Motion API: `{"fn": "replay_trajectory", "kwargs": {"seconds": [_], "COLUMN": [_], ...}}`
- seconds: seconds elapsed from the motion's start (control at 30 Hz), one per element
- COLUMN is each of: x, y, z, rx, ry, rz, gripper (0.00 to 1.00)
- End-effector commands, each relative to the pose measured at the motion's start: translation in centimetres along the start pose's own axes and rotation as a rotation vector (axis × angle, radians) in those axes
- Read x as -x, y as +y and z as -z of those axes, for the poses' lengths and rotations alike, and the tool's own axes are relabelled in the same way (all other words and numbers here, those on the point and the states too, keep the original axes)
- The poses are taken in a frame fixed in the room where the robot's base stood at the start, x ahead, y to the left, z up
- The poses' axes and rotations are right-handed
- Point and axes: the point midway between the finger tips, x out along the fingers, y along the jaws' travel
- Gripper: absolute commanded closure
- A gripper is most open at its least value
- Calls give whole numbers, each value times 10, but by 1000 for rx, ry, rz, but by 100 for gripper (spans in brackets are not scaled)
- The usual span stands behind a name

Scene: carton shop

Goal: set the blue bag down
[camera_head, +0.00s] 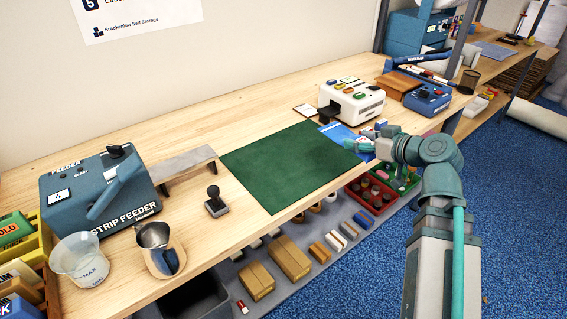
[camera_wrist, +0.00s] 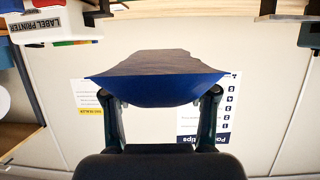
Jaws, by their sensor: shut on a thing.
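The blue bag (camera_head: 340,134) is at the far right corner of the green mat (camera_head: 285,165) in the head view. My gripper (camera_head: 362,148) reaches in from the right and is shut on it. In the wrist view the bag (camera_wrist: 155,93) spans the space between the two fingers of my gripper (camera_wrist: 159,98), with a blue near edge and a dark broad face. I cannot tell whether the bag touches the bench or hangs just above it. The mat is otherwise bare.
A joystick (camera_head: 214,201), steel pitcher (camera_head: 160,250) and strip feeder (camera_head: 100,190) stand to the left. Bins and cartons (camera_head: 289,257) lie on the shelf below.

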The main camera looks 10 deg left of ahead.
Motion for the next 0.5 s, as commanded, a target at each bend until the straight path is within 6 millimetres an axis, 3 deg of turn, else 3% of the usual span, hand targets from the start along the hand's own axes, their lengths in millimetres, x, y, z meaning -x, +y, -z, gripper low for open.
{"fn": "replay_trajectory", "kwargs": {"seconds": [0.17,0.5], "x": [-14,-94], "y": [-3,-3], "z": [0,-2], "rx": [17,17], "ry": [-1,-3], "rz": [45,45], "gripper": [85,85]}}
